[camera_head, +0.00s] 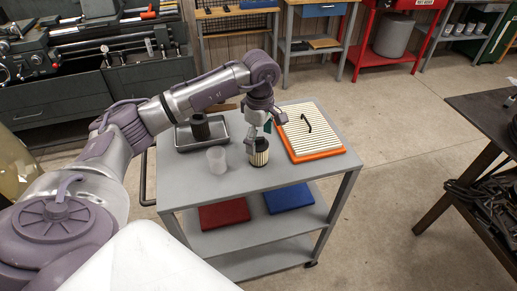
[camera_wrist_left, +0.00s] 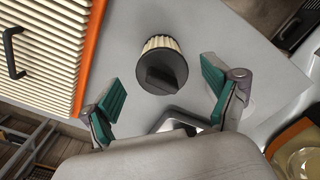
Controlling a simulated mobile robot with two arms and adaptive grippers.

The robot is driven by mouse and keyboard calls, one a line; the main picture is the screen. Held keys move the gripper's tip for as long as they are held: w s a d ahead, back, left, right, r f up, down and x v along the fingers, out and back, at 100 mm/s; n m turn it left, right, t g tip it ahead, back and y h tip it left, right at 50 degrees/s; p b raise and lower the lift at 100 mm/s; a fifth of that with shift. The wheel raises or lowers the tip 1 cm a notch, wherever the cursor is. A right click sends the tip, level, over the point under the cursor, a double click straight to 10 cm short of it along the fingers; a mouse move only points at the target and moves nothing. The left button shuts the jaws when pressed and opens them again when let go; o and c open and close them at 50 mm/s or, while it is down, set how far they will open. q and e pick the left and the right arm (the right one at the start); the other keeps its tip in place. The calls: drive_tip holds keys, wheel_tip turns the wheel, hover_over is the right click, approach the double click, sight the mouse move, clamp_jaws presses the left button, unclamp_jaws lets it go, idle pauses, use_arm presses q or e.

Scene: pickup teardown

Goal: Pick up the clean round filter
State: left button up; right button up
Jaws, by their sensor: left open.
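The clean round filter (camera_head: 259,157) stands upright on the grey cart top, with cream pleats and a dark cap. In the left wrist view the filter (camera_wrist_left: 162,68) shows its black cap with a raised grip bar. My left gripper (camera_head: 260,137) is above the filter with its fingers pointing down. In the wrist view the left gripper (camera_wrist_left: 164,90) is open, its green-padded fingers wide apart, and the filter lies between and beyond them, not clasped. My right gripper is not in view.
An orange-framed panel filter (camera_head: 317,155) with a black handle lies close to the right. A clear cup (camera_head: 217,160) stands to the left. A metal tray (camera_head: 184,143) holding a dark round filter (camera_head: 200,127) is behind it. The front of the cart (camera_head: 265,180) is clear.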

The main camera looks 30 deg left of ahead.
sight(259, 152)
use_arm(q)
wheel_tip(259, 152, down, 6)
drive_tip(key=p, duration=0.2)
drive_tip(key=shift+s+a+r+p, duration=0.1)
drive_tip(key=shift+r+p, duration=0.15)
drive_tip(key=shift+p, duration=0.05)
drive_tip(key=shift+f, duration=0.3)
drive_tip(key=c, duration=1.2)
drive_tip(key=shift+c, duration=0.4)
drive_tip(key=shift+r, duration=0.2)
